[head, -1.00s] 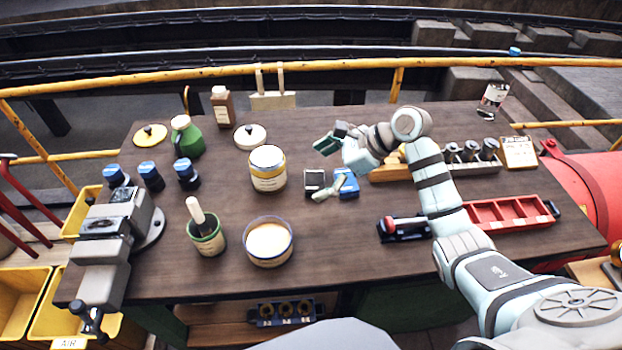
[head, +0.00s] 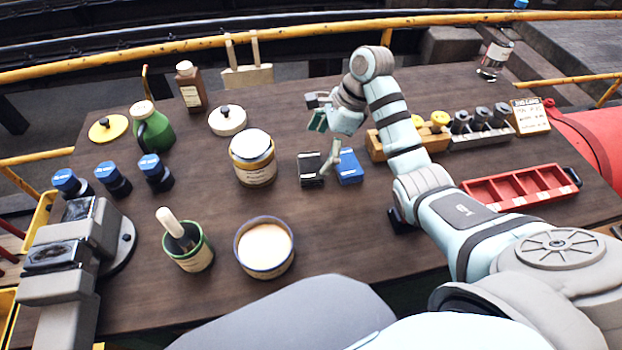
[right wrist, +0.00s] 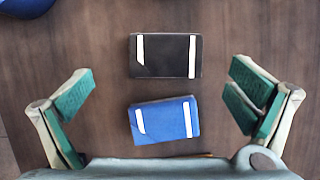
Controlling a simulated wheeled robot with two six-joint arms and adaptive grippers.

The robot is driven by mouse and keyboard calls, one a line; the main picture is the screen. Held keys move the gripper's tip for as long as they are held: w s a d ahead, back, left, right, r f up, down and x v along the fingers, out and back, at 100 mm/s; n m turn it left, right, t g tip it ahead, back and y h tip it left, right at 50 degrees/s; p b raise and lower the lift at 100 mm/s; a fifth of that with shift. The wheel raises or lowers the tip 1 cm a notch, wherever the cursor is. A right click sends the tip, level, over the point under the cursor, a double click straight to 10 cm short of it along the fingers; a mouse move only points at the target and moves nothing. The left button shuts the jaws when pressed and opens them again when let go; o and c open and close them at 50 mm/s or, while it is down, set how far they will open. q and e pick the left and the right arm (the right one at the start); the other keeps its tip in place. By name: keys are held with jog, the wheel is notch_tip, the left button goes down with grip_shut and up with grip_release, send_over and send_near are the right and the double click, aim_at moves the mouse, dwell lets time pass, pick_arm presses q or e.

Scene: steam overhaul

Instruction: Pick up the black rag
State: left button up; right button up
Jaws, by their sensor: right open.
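The black rag (head: 311,169) lies folded flat on the workbench, a dark block with light bands; in the right wrist view the black rag (right wrist: 166,56) sits at top centre. The blue rag (head: 348,167) lies just right of it in the head view, and the blue rag (right wrist: 164,119) is nearer my gripper in the right wrist view. My right gripper (head: 322,147) is open and empty above the rags, its fingers (right wrist: 160,105) spread to either side of the blue one. My left gripper is not in view.
A wooden block with yellow knobs (head: 378,145) and a red tray (head: 520,187) are to the right. The bench between is clear.

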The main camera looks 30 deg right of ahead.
aim_at(312, 164)
jog(key=x, duration=0.4)
jog(key=w+x, duration=0.1)
jog(key=x, duration=0.1)
jog(key=shift+d+p, duration=0.35)
jog(key=shift+d, duration=0.05)
jog(key=shift+s+a+f, duration=0.1)
jog(key=shift+f, duration=0.2)
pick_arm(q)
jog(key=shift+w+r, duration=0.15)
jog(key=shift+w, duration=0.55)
pick_arm(e)
jog(key=shift+s, duration=0.15)
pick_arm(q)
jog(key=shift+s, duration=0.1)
pick_arm(e)
jog(key=c, duration=1.2)
